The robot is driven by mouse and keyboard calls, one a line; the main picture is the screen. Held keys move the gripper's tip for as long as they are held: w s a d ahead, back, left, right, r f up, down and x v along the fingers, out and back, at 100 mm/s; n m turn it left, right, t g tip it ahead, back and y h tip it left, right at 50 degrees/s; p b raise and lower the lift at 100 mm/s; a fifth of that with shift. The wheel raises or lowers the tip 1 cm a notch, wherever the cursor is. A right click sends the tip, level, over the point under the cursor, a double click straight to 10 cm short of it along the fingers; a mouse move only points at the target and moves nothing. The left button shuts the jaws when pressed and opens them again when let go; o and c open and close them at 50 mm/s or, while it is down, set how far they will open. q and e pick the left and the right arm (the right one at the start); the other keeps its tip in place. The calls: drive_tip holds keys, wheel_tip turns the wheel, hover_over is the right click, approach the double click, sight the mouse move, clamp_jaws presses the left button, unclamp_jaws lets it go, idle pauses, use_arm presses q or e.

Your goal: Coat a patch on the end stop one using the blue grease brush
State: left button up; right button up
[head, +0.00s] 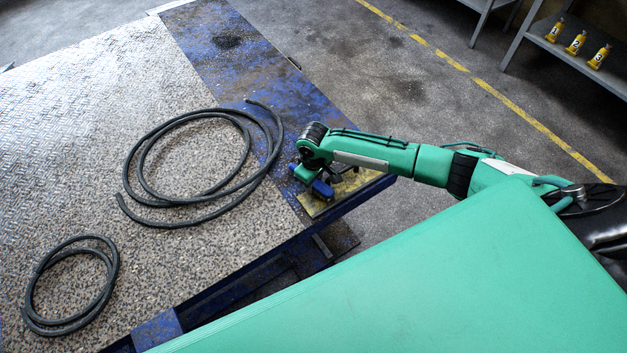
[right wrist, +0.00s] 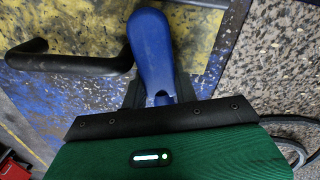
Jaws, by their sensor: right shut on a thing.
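My right gripper (head: 312,180) is above the near right corner of the platform, shut on the blue grease brush (head: 322,188). In the right wrist view the brush's blue handle (right wrist: 152,45) sticks out from between the dark jaws (right wrist: 160,95). Its bristles cannot be made out. Under it is a worn yellow patch (head: 345,192) on the blue platform edge; it also shows in the right wrist view (right wrist: 195,30). A bent black bar (right wrist: 75,64) reaches to beside the handle; whether it is end stop one, I cannot tell. My left gripper is out of view.
The metal-topped platform (head: 90,120) bears a large black hose coil (head: 135,165) and a smaller one (head: 32,290). Yellow numbered containers (head: 575,43) stand on a grey shelf (head: 610,78) at the back right. The floor behind the platform is clear.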

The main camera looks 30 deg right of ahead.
sight(306, 199)
drive_tip(key=shift+s+a+r+p, duration=0.15)
drive_tip(key=shift+a+p, duration=0.45)
drive_tip(key=shift+a, duration=0.4)
drive_tip(key=shift+s+a+f+p, duration=0.15)
drive_tip(key=shift+a+p, duration=0.4)
drive_tip(key=shift+a, duration=0.45)
drive_tip(key=shift+s+d+p, duration=0.1)
drive_tip(key=shift+s+p, duration=0.3)
drive_tip(key=shift+p, duration=0.15)
drive_tip(key=shift+w+d+f+p, duration=0.1)
drive_tip(key=shift+w+d+p, duration=0.1)
drive_tip(key=shift+d, duration=0.8)
drive_tip(key=shift+w+d+p, duration=0.1)
drive_tip(key=shift+d+p, duration=0.1)
drive_tip(key=shift+d, duration=0.75)
drive_tip(key=shift+s+p, duration=0.35)
drive_tip(key=shift+p, duration=0.35)
drive_tip(key=shift+s, duration=0.1)
drive_tip(key=shift+s+a+p, duration=0.15)
drive_tip(key=shift+a+p, duration=0.1)
drive_tip(key=shift+a, duration=0.25)
drive_tip(key=shift+s+a+p, duration=0.15)
drive_tip(key=shift+a+p, duration=0.05)
drive_tip(key=shift+a, duration=1.25)
